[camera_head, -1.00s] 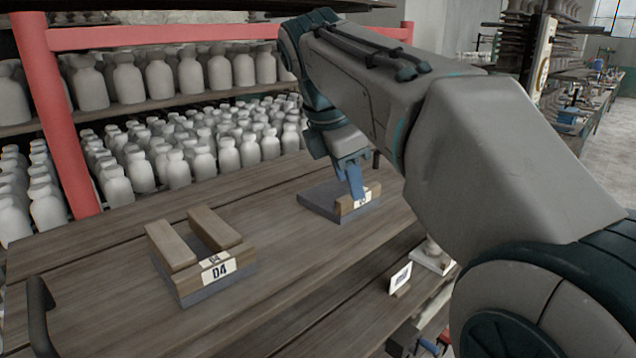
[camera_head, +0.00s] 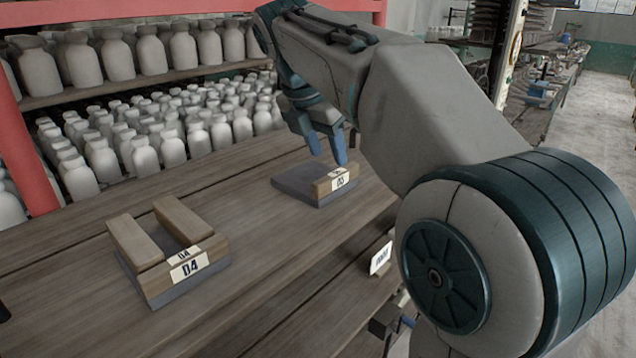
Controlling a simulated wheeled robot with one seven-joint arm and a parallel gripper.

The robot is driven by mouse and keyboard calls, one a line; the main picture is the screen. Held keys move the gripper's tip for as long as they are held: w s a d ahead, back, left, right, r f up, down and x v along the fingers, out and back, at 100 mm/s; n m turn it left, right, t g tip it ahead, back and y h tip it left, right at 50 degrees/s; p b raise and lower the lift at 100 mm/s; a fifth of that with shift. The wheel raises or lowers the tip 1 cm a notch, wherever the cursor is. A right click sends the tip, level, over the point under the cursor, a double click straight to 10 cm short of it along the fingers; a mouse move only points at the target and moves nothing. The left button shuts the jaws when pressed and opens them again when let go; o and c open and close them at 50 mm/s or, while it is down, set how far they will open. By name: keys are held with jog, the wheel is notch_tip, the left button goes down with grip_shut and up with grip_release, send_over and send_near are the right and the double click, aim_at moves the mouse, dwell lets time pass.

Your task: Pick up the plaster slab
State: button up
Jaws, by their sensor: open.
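A flat grey slab (camera_head: 296,180) lies on the wooden table, right of the picture's middle; I take it for the plaster slab. A wooden block (camera_head: 322,188) with a white label sits along its front right edge. My gripper (camera_head: 328,150) hangs just above and behind that block, its blue fingers pointing down. The two fingers are apart with nothing between them. A gap seems to show between the fingertips and the block, but the exact height is hard to tell.
The tabletop (camera_head: 245,225) between is clear. Shelves of pale bottles (camera_head: 145,155) and a red post (camera_head: 28,165) stand behind. A small white card (camera_head: 381,257) is at the lower right.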

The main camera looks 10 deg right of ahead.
aim_at(336, 173)
jog(key=x, duration=0.4)
jog(key=shift+s+d, duration=0.1)
jog(key=shift+d, duration=0.1)
jog(key=shift+d+f, duration=0.15)
jog(key=shift+f, duration=0.4)
jog(key=shift+f, duration=0.2)
grip_shut()
